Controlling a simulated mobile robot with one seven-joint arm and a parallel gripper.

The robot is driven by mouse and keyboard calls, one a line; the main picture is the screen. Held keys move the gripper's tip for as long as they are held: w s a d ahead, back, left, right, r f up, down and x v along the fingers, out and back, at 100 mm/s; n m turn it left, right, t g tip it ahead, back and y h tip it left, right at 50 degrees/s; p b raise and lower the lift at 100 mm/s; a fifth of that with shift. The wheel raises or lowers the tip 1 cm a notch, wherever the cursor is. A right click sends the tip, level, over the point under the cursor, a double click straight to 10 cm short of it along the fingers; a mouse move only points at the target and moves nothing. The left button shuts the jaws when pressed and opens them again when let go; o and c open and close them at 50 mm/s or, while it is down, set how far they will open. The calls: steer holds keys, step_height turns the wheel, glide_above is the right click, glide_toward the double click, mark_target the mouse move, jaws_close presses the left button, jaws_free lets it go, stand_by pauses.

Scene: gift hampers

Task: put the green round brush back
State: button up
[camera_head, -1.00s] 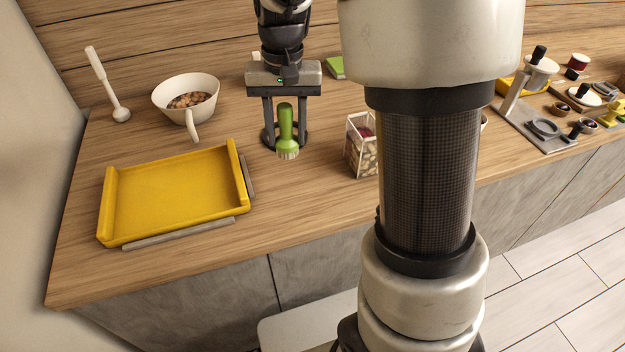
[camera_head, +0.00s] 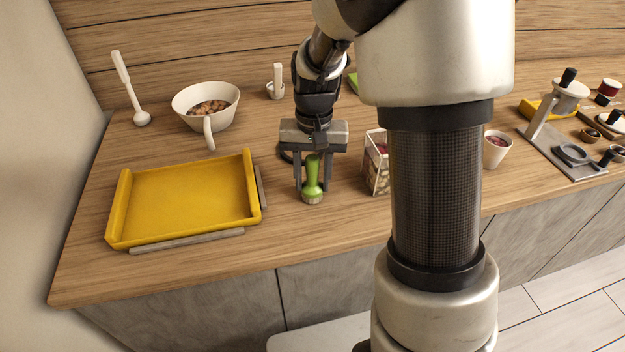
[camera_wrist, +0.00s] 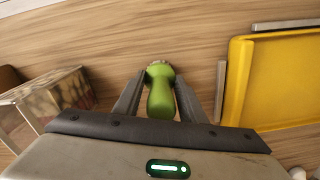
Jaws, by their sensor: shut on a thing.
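The green round brush (camera_head: 312,182) is upright between my gripper's fingers, bristles down, near the front of the wooden counter. My gripper (camera_head: 312,186) is shut on it. In the wrist view the green brush (camera_wrist: 160,92) sits between the two fingers of my gripper (camera_wrist: 160,98). The bristle end is close to the counter; I cannot tell whether it touches. A dark round ring (camera_head: 286,154) shows on the counter just behind my gripper, partly hidden by it.
A yellow tray (camera_head: 180,203) with grey strips along its edges lies to the left. A clear-sided box (camera_head: 376,170) stands close on the right. Behind are a white bowl (camera_head: 188,98) and a small white mortar (camera_head: 276,90). Bare counter lies in front of the brush.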

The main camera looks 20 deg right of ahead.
steer(key=shift+f, duration=0.1)
steer(key=shift+f, duration=0.15)
steer(key=o, duration=1.1)
steer(key=shift+c, duration=0.2)
